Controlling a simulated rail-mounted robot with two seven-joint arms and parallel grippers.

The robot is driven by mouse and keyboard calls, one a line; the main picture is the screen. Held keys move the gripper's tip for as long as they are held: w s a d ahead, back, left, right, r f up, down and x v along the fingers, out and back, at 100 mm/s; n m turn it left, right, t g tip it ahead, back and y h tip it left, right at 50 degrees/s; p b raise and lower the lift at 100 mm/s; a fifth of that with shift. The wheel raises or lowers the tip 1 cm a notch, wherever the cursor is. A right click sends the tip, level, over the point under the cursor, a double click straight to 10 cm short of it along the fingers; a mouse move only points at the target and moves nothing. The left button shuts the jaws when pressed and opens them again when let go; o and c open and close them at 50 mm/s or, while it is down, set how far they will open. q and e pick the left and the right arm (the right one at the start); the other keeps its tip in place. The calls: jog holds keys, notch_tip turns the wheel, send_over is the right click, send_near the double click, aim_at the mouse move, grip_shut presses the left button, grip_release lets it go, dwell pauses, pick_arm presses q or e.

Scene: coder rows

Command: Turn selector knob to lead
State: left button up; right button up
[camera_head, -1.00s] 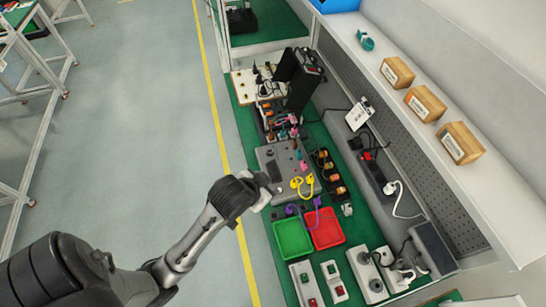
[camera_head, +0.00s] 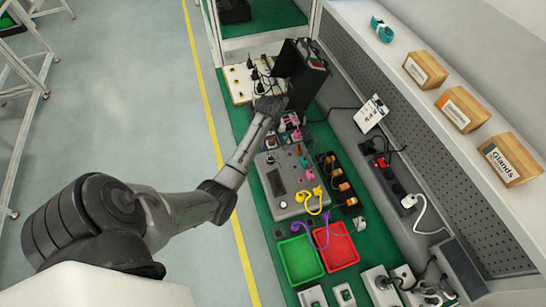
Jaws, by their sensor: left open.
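A grey tester box (camera_head: 290,203) with a dark display lies on the green mat, with small knobs and coloured plugs on its top. A small dark knob (camera_head: 270,158) sits near its far left corner; I cannot tell whether it is the selector, nor read any "lead" mark. Yellow leads (camera_head: 314,202) lie over its near right side. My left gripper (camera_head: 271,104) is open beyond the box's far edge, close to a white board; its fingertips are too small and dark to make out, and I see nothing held. My right gripper is out of view.
A green tray (camera_head: 300,260) and a red tray (camera_head: 340,255) stand at the near side. A black strip with orange sockets (camera_head: 337,182) lies right of the box. A tall black unit (camera_head: 302,75) stands at the far end. A shelf with cartons (camera_head: 425,70) overhangs the right.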

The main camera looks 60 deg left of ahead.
aim_at(271, 159)
pick_arm(q)
jog(key=f+b, duration=0.1)
jog(key=f, duration=1.1)
jog(key=shift+w+a+b, duration=0.1)
jog(key=shift+a+b, duration=0.1)
jog(key=shift+b, duration=0.15)
jog(key=shift+f, duration=0.7)
jog(key=c, duration=0.9)
jog(key=shift+c, duration=0.2)
